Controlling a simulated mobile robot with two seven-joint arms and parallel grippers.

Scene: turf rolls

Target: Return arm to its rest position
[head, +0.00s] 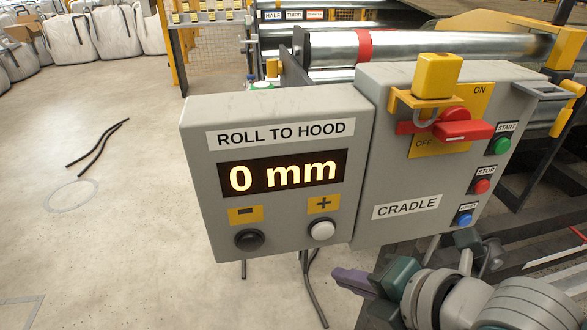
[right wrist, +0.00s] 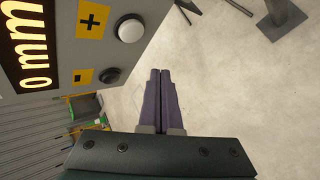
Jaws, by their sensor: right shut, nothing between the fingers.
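My right gripper (head: 352,280) is at the lower right of the head view, below the control box, with its purple fingers pointing left. In the right wrist view its two fingers (right wrist: 161,100) lie side by side, shut and empty, over the bare floor. The grey control box (head: 196,150) reads "ROLL TO HOOD" and "0 mm", and has a black minus button (head: 249,239) and a white plus button (head: 321,231). The fingers are apart from both buttons. My left gripper is not in view.
The cradle panel (head: 375,150) carries a red switch handle (head: 464,131) with a yellow padlock-like block (head: 437,75), plus green, red and blue buttons. Behind it are metal rollers (head: 430,45). White bulk bags (head: 75,38) stand far left. Black strips (head: 98,142) lie on otherwise open floor.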

